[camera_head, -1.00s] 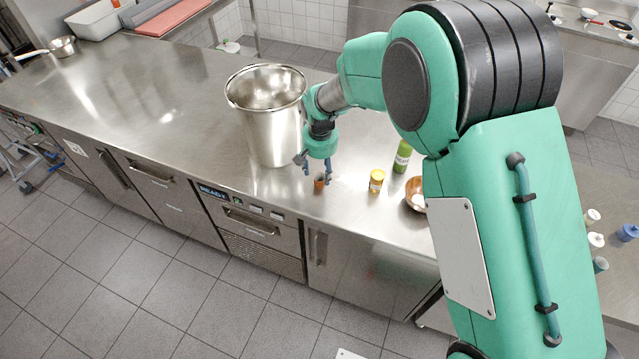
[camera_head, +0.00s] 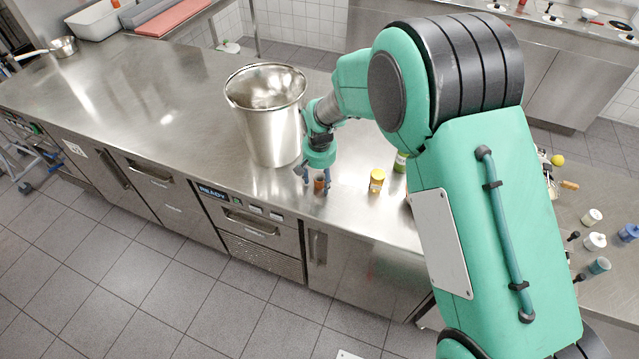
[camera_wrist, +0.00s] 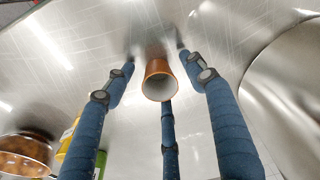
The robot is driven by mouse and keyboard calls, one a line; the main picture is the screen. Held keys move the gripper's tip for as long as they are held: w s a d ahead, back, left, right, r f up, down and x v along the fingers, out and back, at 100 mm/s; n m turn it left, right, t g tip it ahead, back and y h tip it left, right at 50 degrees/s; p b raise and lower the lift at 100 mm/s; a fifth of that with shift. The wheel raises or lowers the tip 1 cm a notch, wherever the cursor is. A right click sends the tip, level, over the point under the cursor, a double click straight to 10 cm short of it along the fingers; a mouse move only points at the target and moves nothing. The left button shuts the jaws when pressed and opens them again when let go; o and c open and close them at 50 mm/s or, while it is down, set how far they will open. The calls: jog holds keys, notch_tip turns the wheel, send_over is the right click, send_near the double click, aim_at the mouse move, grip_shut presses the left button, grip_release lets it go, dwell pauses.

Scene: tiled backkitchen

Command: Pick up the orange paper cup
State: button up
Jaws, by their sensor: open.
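The orange paper cup (camera_head: 319,185) stands on the steel counter near its front edge. In the wrist view the cup (camera_wrist: 157,78) is upright with its open rim toward the camera. My gripper (camera_head: 315,181) is open and lowered around the cup. In the wrist view its blue fingers (camera_wrist: 157,75) stand on both sides of the cup and one stands below it in the picture. A small gap shows between the cup and the side fingers. I cannot tell whether the lower finger touches it.
A tall steel pot (camera_head: 270,125) stands close to the left of my gripper. A yellow-lidded jar (camera_head: 376,181) and a green bottle (camera_head: 400,162) stand to the right. In the wrist view a copper-coloured bowl (camera_wrist: 27,152) shows at lower left. The counter's left part is mostly clear.

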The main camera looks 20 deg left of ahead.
dwell(0.5)
jog(key=c, duration=1.2)
jog(key=shift+r, duration=0.15)
jog(key=shift+c, duration=0.2)
jog(key=shift+r, duration=0.6)
notch_tip(320, 180, up, 2)
jog(key=shift+r+p, duration=0.15)
jog(key=shift+p, duration=0.2)
jog(key=s+d, duration=0.3)
jog(key=s, duration=0.1)
jog(key=s+d, duration=0.3)
jog(key=s, duration=0.1)
jog(key=s+d+r+p, duration=0.1)
jog(key=s+d, duration=0.2)
jog(key=s, duration=0.1)
jog(key=shift+s+d+r, duration=0.1)
jog(key=shift+s+d, duration=0.2)
jog(key=shift+s, duration=0.1)
